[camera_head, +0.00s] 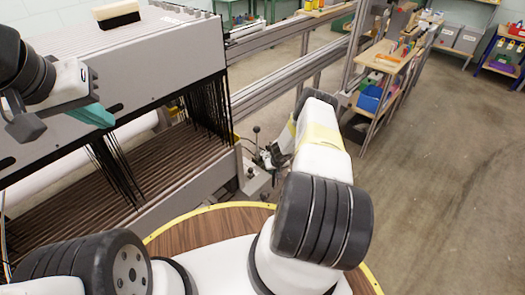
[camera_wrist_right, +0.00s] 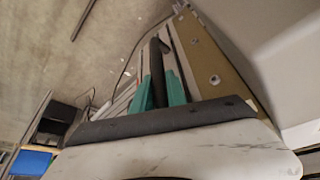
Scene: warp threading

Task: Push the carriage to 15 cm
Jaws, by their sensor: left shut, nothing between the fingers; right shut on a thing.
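The large grey housing (camera_head: 150,60) stands at the left, with rows of dark cords and slats below it. I cannot tell which part is the carriage, and no centimetre scale is readable. My right gripper (camera_head: 272,157) is low beside the machine's near right corner, small and partly hidden by my arm in the head view. In the right wrist view its teal fingers (camera_wrist_right: 160,92) are closed around a dark upright handle (camera_wrist_right: 157,62). My left gripper (camera_head: 98,114) is shut and empty, its teal fingers in front of the housing's near face.
A lever with a black knob (camera_head: 256,130) stands close to my right gripper. Long grey rails (camera_head: 270,90) run back from the machine. A wooden shelf cart (camera_head: 388,62) with a blue bin stands further back. The floor (camera_head: 440,170) at right is clear.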

